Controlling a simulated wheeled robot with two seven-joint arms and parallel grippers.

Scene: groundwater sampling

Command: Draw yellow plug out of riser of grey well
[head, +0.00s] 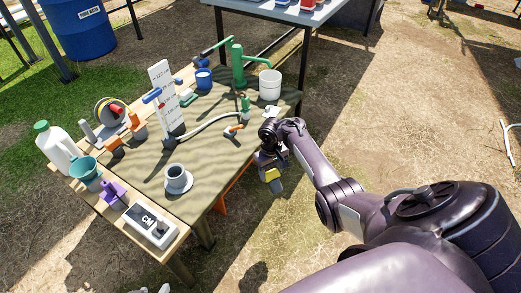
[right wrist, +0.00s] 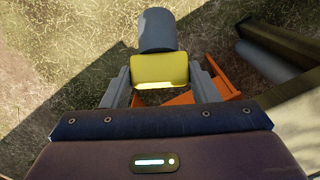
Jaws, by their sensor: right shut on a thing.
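The yellow plug (head: 272,175) has a yellow grip block and a grey cylindrical body (right wrist: 158,30). My right gripper (head: 268,162) is shut on the yellow block, which shows between the two fingers in the right wrist view (right wrist: 160,72). The plug hangs beyond the table's right edge, over the ground, with its grey end pointing away from the gripper. The grey well (head: 178,180) stands on the near part of the table, with a round flange and a short riser whose top looks dark and open. The plug is apart from it. My left gripper is not in view.
The table (head: 207,150) also holds a white board (head: 162,95), green pump (head: 238,65), white bucket (head: 270,85), teal funnel (head: 86,172), purple piece (head: 113,192), CM-labelled box (head: 150,225) and a hose. An orange frame (right wrist: 225,85) is below the table. Ground right of it is open.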

